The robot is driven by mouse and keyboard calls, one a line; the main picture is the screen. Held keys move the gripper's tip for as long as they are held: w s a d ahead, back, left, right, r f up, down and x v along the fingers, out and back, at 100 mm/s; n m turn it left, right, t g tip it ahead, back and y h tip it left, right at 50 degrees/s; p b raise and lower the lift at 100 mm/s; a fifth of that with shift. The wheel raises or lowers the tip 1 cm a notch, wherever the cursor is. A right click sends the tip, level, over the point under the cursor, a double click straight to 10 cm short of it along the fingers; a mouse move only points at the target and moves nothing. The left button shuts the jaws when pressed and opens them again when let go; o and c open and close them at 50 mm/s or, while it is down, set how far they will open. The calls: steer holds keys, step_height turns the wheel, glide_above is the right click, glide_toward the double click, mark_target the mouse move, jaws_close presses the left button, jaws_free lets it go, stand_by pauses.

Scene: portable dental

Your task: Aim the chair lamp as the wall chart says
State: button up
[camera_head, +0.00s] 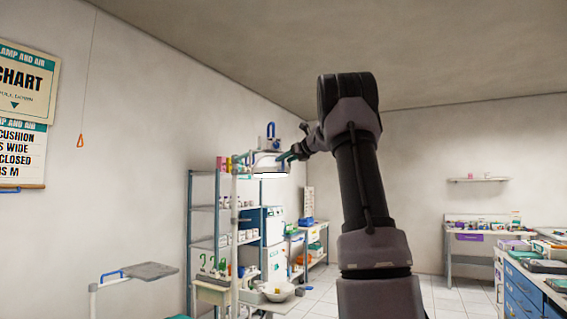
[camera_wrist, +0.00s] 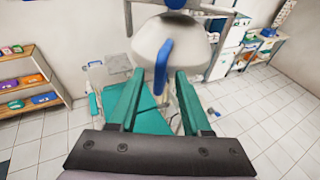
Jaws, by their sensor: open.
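The chair lamp's white head (camera_wrist: 190,35) is just ahead of my gripper in the wrist view, with a blue handle (camera_wrist: 162,67) on its near side. My gripper (camera_wrist: 157,82) is open, its two teal fingers on either side of the handle's line; contact cannot be told. In the head view the lamp (camera_head: 268,164) has a bright underside, and my gripper (camera_head: 285,158) reaches its right side. The wall chart (camera_head: 22,158) hangs at the left edge, partly cut off; "CUSHION", "S WIDE", "CLOSED" and "IS M" are readable. The teal chair (camera_wrist: 150,122) lies below the lamp.
A grey tray (camera_head: 150,271) stands at lower left. Shelves (camera_head: 203,208) stand behind the lamp. A blue drawer unit (camera_head: 530,287) is at right. Tiled floor (camera_wrist: 275,125) is open at right in the wrist view.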

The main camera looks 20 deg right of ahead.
steer(key=v, duration=0.7)
steer(key=shift+s, duration=0.4)
steer(key=shift+d+r, duration=0.1)
steer(key=s+a+f+n+g+y, duration=0.15)
steer(key=s+a+f+n, duration=0.25)
steer(key=s+a+n, duration=0.4)
steer(key=s+a+f+n+g, duration=0.3)
steer(key=s+a+f+n, duration=0.3)
steer(key=s+a, duration=0.5)
steer(key=s+a+f+n+g+h, duration=0.1)
steer(key=s+a+f+n, duration=0.1)
steer(key=s+f+n, duration=0.5)
steer(key=s+a+f+n+g+h, duration=0.1)
steer(key=s+a+f+n+g, duration=0.1)
steer(key=s+f+n, duration=0.5)
steer(key=s+a+n, duration=0.1)
steer(key=s, duration=0.4)
steer(key=shift+s+n+h, duration=0.25)
steer(key=shift+n+h, duration=0.1)
steer(key=shift+n, duration=0.05)
steer(key=shift+a, duration=0.1)
